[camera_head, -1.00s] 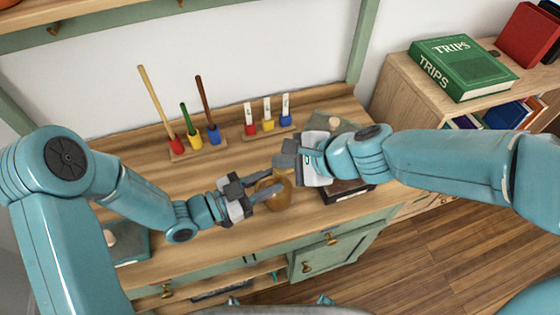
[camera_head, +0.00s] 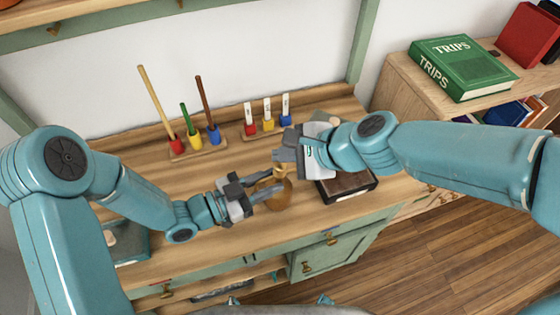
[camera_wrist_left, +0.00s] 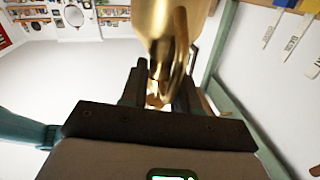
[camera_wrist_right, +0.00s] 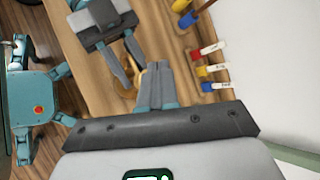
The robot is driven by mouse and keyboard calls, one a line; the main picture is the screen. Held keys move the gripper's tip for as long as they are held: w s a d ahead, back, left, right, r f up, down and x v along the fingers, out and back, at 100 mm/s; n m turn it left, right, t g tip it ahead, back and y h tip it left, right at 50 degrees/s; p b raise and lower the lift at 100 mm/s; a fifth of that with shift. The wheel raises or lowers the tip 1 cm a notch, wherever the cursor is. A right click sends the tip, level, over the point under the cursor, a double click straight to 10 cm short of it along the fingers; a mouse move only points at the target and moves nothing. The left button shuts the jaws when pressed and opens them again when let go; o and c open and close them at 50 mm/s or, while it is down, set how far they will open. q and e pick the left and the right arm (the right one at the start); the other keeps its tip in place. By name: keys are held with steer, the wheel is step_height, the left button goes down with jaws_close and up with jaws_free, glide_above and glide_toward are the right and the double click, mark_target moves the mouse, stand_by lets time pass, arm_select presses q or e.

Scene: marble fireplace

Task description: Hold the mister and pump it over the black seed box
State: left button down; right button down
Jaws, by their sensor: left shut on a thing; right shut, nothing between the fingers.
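The brass-coloured mister (camera_head: 279,196) is upright over the wooden worktop, with its rounded body showing. My left gripper (camera_head: 270,187) is shut on it from the left; the mister's curved metal fills the top of the left wrist view (camera_wrist_left: 165,30). My right gripper (camera_head: 281,155) is shut and empty, just above the mister's top. In the right wrist view its closed fingers (camera_wrist_right: 157,75) partly cover the mister (camera_wrist_right: 127,78); whether they touch it I cannot tell. The black seed box (camera_head: 350,192), filled with brown soil, sits right of the mister, partly under my right gripper.
A rack with red, yellow and blue holders and tall rods (camera_head: 198,150) stands at the back, beside a rack of white tags (camera_head: 268,127). A green tray (camera_head: 130,246) lies at the left. A bookshelf (camera_head: 405,82) with books stands at the right.

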mark_target(285, 168)
steer(key=shift+s+r, duration=0.15)
steer(key=shift+r, duration=2.35)
arm_select(q)
steer(key=c, duration=0.8)
jaws_free()
steer(key=shift+w, duration=0.1)
steer(key=shift+o, duration=0.2)
steer(key=shift+a, duration=0.1)
arm_select(e)
steer(key=shift+d, duration=0.1)
